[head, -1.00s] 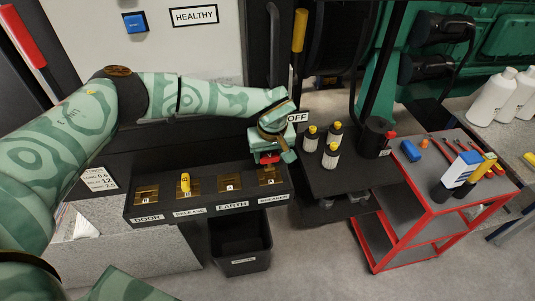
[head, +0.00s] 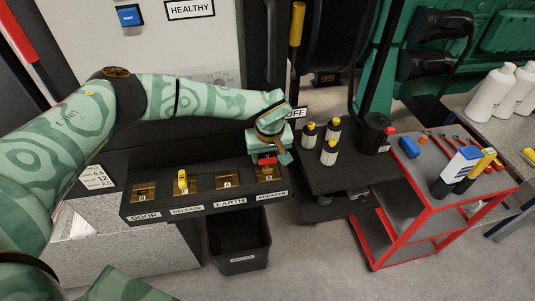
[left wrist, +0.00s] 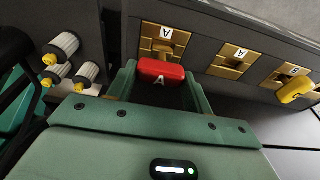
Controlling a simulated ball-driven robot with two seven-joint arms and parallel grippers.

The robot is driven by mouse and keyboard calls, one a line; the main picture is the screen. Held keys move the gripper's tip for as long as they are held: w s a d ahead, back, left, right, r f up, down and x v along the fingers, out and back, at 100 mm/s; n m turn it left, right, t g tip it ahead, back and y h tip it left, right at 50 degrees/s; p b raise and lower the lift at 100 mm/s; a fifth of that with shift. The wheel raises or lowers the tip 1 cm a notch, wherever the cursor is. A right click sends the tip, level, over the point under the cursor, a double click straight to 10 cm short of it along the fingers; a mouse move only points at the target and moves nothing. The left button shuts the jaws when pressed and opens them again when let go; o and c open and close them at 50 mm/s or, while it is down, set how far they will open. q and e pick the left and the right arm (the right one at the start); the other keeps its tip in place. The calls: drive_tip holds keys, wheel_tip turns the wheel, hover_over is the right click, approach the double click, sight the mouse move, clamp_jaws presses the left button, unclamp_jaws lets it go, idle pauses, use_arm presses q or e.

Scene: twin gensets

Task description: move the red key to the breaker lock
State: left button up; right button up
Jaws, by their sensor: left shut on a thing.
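My left gripper (head: 267,157) is shut on the red key (head: 264,161), just above and behind the breaker lock (head: 268,175), the rightmost brass plate on the black panel. In the left wrist view the red key (left wrist: 161,72), marked A, sits between the fingertips. The breaker lock's brass plate (left wrist: 150,45), also marked A, shows just beyond it. The key's shaft is hidden, and I cannot tell whether it touches the plate. My right gripper is not in view.
The panel also holds the earth lock (head: 228,184), the release lock with a yellow key (head: 182,180) in it, and the door lock (head: 143,193). A black bin (head: 240,250) stands below. Several bottles (head: 329,153) and a red cart (head: 428,208) stand to the right.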

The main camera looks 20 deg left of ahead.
sight(268, 157)
use_arm(q)
drive_tip(key=shift+f, duration=0.1)
drive_tip(key=shift+f+b, duration=0.9)
drive_tip(key=shift+f, duration=0.55)
drive_tip(key=o, duration=1.2)
drive_tip(key=shift+c, duration=0.2)
drive_tip(key=shift+r, duration=0.15)
wheel_tip(268, 157, up, 8)
drive_tip(key=p, duration=0.6)
drive_tip(key=shift+f, duration=0.35)
